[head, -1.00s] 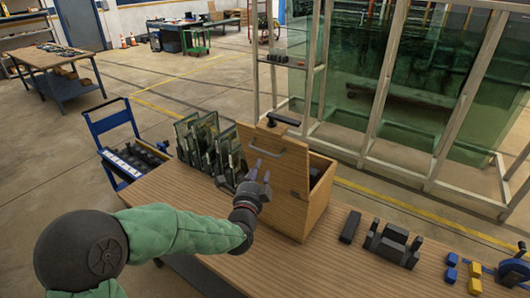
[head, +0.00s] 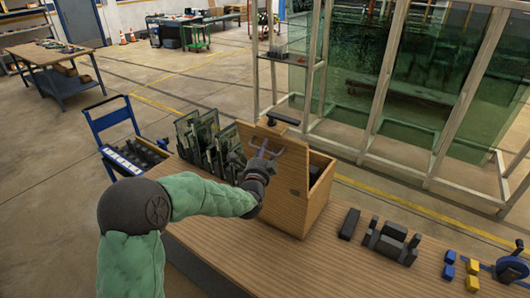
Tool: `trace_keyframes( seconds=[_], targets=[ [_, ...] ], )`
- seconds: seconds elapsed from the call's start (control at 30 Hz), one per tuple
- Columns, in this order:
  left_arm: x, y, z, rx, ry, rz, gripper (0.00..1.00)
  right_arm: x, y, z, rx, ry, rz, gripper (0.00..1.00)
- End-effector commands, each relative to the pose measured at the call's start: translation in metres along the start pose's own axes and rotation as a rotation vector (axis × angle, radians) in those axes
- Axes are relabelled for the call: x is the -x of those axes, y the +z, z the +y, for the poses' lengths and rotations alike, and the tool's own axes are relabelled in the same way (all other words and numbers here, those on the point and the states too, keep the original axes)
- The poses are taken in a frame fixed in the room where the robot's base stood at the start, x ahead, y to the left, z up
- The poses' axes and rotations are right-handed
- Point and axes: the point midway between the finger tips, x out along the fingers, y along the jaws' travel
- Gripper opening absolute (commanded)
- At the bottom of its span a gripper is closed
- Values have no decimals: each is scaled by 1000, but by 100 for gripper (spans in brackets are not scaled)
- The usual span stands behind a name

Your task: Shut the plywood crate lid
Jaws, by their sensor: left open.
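The plywood crate (head: 320,203) stands on the wooden bench, its right side open at the top with something dark inside. Its lid (head: 293,152) is raised, a tilted panel facing left with a grey handle, now largely covered by my gripper. My left gripper (head: 268,149) is open, its fingers spread in front of the lid at the handle. I cannot tell whether the fingers touch the handle or the lid. My right gripper is not in view.
A rack of glass panes (head: 212,146) stands left of the crate. Black blocks (head: 392,243) and blue and yellow pieces (head: 473,267) lie to the right on the bench (head: 335,265). A blue cart (head: 112,125) stands at the left. A timber frame with glass rises behind.

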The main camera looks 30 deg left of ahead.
Motion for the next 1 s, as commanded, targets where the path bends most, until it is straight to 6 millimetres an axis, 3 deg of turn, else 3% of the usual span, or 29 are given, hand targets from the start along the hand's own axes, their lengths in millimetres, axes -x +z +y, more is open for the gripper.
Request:
trace_keyframes(
  seconds=[0.1,0.23,0.27,0.67,1.0],
  targets=[
    [0,0,0,0,0,0,41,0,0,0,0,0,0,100],
    [0,0,0,0,0,0,4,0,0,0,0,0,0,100],
    [0,0,0,0,0,0,0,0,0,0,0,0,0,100],
    [-4,-2,-3,-7,16,-1,0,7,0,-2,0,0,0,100],
    [-28,-11,-18,-50,120,-2,0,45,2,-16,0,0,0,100]
  ],
)
